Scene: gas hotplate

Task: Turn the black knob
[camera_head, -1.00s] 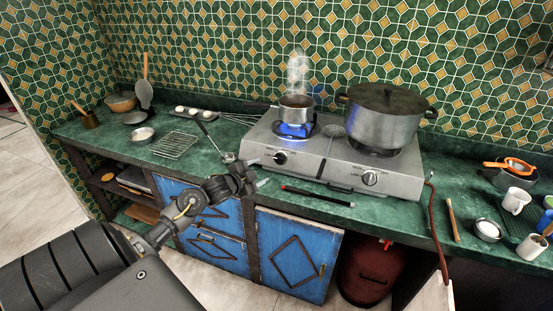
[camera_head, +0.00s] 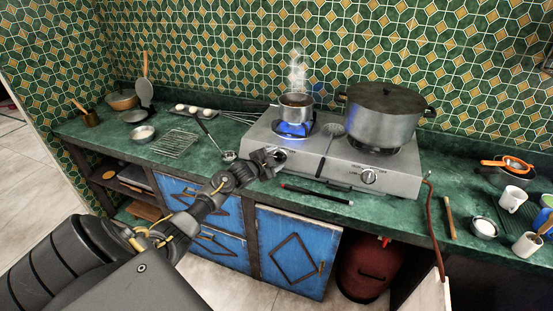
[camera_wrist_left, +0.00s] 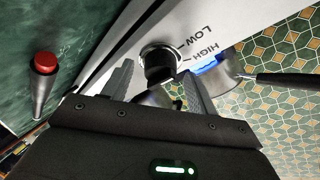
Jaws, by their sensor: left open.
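The gas hotplate (camera_head: 335,170) is silver and stands on the green counter. Its left black knob (camera_wrist_left: 158,65) sits on the front panel near the words LOW and HIGH in the left wrist view. In the head view my gripper mostly hides this knob. My left gripper (camera_head: 272,158) is open at the left front of the hotplate. In the left wrist view its two fingers (camera_wrist_left: 160,88) point at the knob, one to each side of it. I cannot tell whether they touch it. A second knob (camera_head: 369,177) is on the right of the panel. My right gripper is not in view.
A steaming small pot (camera_head: 296,107) stands over a blue flame on the left burner. A big pot (camera_head: 383,118) stands on the right burner. A black stick with a red end (camera_head: 318,194) lies in front of the hotplate. A ladle (camera_head: 212,136) lies to the left.

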